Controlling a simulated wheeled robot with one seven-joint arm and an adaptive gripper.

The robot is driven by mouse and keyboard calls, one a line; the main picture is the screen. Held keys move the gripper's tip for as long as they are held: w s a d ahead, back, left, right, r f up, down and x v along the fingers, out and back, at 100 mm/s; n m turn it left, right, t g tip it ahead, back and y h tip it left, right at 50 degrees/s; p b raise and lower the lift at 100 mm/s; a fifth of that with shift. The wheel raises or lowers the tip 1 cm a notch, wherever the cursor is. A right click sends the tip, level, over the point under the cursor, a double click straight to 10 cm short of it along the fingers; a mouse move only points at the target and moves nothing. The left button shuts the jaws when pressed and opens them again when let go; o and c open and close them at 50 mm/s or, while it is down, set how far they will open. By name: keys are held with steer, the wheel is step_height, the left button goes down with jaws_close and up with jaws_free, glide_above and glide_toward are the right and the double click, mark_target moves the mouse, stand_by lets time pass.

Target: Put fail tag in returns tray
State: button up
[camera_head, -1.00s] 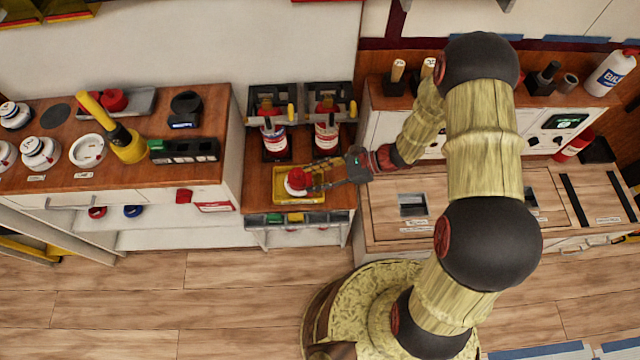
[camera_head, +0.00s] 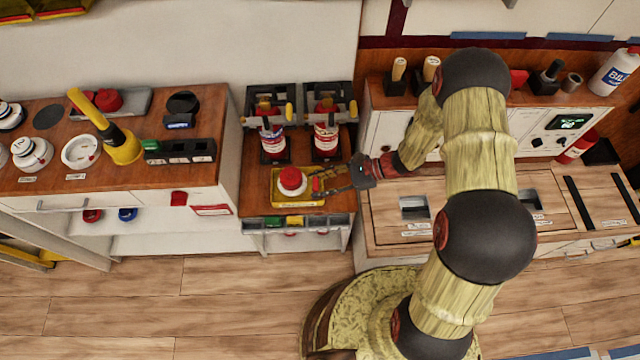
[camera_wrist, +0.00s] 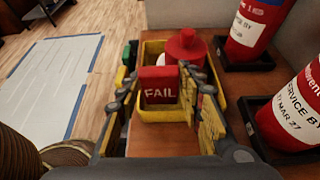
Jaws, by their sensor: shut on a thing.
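A red tag lettered FAIL (camera_wrist: 160,87) is between the two fingers of my gripper (camera_wrist: 162,95) in the wrist view. The gripper is shut on it. The yellow tray (camera_head: 297,203) lies on the small wooden stand, and its rim shows behind and below the tag in the wrist view (camera_wrist: 150,48). I cannot read a label on it. A white item with a red top (camera_head: 291,182) is in the tray. Whether the tag touches the tray is unclear.
Two red bottles (camera_head: 274,140) (camera_head: 326,138) stand in dark holders behind the tray, close to my gripper's right side in the wrist view. A row of small bins (camera_head: 338,222) lines the stand's front. A counter with a yellow-handled tool (camera_head: 122,146) is left.

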steer(key=shift+f, duration=0.5)
steer(key=o, duration=1.3)
steer(key=shift+o, duration=0.4)
steer(key=shift+r, duration=0.1)
steer(key=shift+r, duration=0.15)
steer(key=r+p+v, duration=0.1)
steer(key=p+v, duration=0.3)
steer(key=v, duration=0.8)
steer(key=s+r+n+g+h, duration=0.1)
steer(key=s+r+n+h, duration=0.15)
steer(key=r+n, duration=0.45)
steer(key=s+r+n+h, duration=0.2)
steer(key=r+h, duration=0.1)
steer(key=r, duration=0.9)
steer(key=s+d+r+n+t+h, duration=0.1)
steer(key=s+r+n+t+h, duration=0.2)
steer(key=s+r, duration=0.3)
steer(key=s+d+r+n+t+h, duration=0.2)
steer(key=s+r+n, duration=0.4)
steer(key=r, duration=0.5)
steer(key=shift+d+t+h, duration=0.25)
steer(key=shift+t+h, duration=0.35)
steer(key=shift+h, duration=0.55)
